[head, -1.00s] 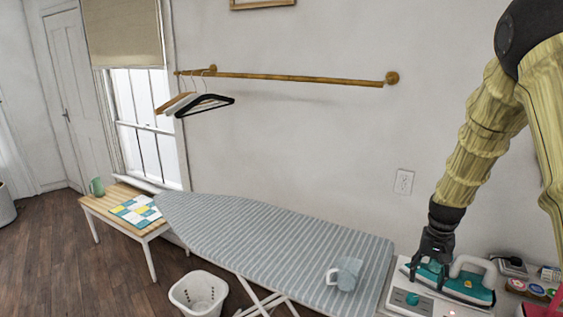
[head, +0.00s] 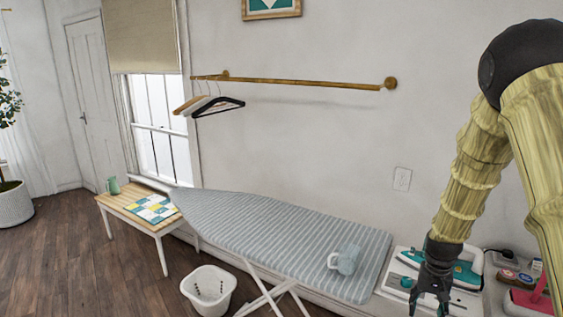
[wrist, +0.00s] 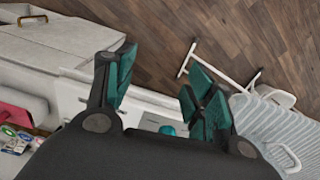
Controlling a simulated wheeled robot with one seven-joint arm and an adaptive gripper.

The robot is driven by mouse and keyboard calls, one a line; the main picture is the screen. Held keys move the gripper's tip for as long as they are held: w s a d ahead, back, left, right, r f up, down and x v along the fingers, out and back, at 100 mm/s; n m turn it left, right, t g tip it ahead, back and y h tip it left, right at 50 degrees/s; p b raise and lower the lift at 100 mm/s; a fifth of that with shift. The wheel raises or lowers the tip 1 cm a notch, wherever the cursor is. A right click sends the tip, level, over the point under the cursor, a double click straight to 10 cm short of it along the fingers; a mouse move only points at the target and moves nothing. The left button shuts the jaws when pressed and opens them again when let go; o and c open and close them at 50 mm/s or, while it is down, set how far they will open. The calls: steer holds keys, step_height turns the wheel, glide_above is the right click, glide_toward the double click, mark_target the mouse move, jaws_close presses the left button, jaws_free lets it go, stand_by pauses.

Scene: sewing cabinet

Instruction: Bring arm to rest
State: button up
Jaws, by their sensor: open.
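My yellow arm (head: 475,165) reaches down at the right of the head view. My gripper (head: 430,300) is at its lower end, in front of the iron station (head: 390,283). In the wrist view my gripper (wrist: 160,90) shows its two teal-padded fingers spread apart with nothing between them. A teal and white iron (head: 440,268) sits on the station, partly hidden behind my gripper. In the wrist view the fingers hang over the station's edge and the floor.
A striped ironing board (head: 270,235) stands left of my gripper with a light blue mug (head: 346,260) on it. A white basket (head: 208,291) is on the floor. A pink object (head: 530,301) and small tins (head: 507,276) are at right. A wooden bench (head: 127,203) stands by the window.

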steer(key=s+a+f+n, duration=0.1)
steer(key=s+a+f, duration=0.2)
steer(key=s+f, duration=0.3)
steer(key=s+a+f+n, duration=0.15)
steer(key=s+f, duration=0.25)
steer(key=f, duration=0.4)
steer(key=s+a+f+n, duration=0.1)
steer(key=s+a+f, duration=0.3)
steer(key=s, duration=0.5)
steer(key=s+a+f+b, duration=0.1)
steer(key=s+a+f, duration=0.4)
steer(key=s, duration=0.4)
steer(key=s+a+f+n+b, duration=0.1)
steer(key=s+a+f, duration=0.3)
steer(key=s, duration=0.6)
steer(key=shift+a+f+n, duration=0.25)
steer(key=shift+f+n, duration=0.1)
steer(key=shift+f, duration=0.1)
